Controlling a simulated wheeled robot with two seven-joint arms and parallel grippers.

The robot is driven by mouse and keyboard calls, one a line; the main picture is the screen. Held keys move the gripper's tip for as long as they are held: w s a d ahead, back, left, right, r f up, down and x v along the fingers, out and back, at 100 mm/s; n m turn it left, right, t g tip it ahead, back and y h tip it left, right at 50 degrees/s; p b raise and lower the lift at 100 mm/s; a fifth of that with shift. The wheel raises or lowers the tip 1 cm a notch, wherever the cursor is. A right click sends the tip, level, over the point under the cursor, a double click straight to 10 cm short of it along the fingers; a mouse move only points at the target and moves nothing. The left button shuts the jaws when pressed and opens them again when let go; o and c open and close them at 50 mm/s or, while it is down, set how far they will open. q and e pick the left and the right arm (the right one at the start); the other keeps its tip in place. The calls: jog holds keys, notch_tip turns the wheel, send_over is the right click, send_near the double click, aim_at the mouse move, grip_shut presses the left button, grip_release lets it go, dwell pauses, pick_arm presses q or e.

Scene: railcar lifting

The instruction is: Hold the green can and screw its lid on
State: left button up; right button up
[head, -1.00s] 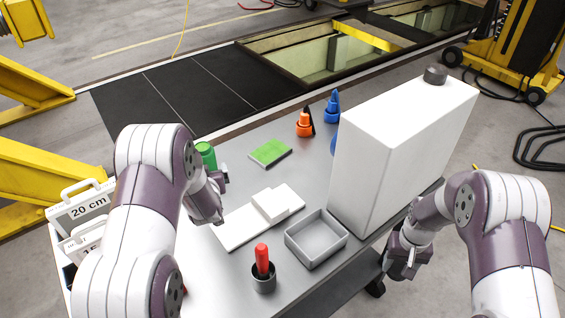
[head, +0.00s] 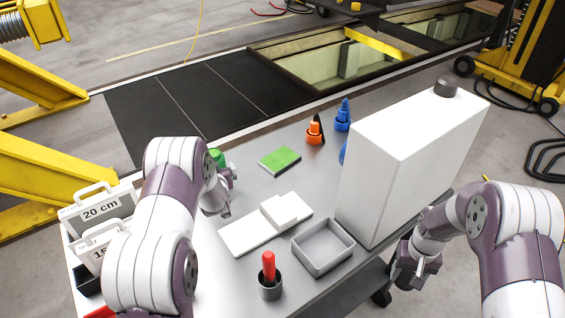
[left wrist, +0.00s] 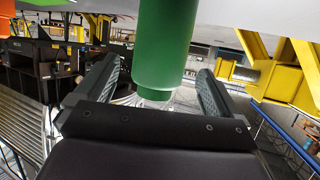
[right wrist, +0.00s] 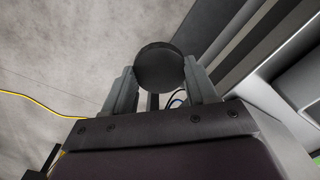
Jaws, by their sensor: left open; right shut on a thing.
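The green can (head: 216,157) stands on the cart's far left part, mostly hidden by my left arm in the head view. In the left wrist view the green can (left wrist: 162,45) shows between the spread fingers of my left gripper (left wrist: 157,78), with a gap on each side. Its narrower neck points to the bottom of that picture. In the head view my left gripper (head: 230,191) is beside the can. My right gripper (head: 416,274) is off the cart's right side. In the right wrist view it is shut on a dark round lid (right wrist: 159,67).
A tall white container (head: 395,180) with a grey cap stands on the cart's right side. A grey tray (head: 322,262), a cup with a red stick (head: 269,285), a white stepped block (head: 250,235), a green pad (head: 279,160) and orange and blue bottles (head: 314,130) stand on the cart.

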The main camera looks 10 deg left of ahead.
pick_arm(q)
jog(key=shift+w, duration=0.1)
pick_arm(e)
jog(key=shift+r, duration=0.1)
pick_arm(q)
jog(key=p+x, duration=0.1)
jog(key=x, duration=0.4)
jog(key=shift+f, duration=0.15)
pick_arm(e)
jog(key=shift+r, duration=0.6)
pick_arm(q)
jog(key=c, duration=1.4)
jog(key=shift+r, duration=0.2)
pick_arm(e)
jog(key=shift+f, duration=0.1)
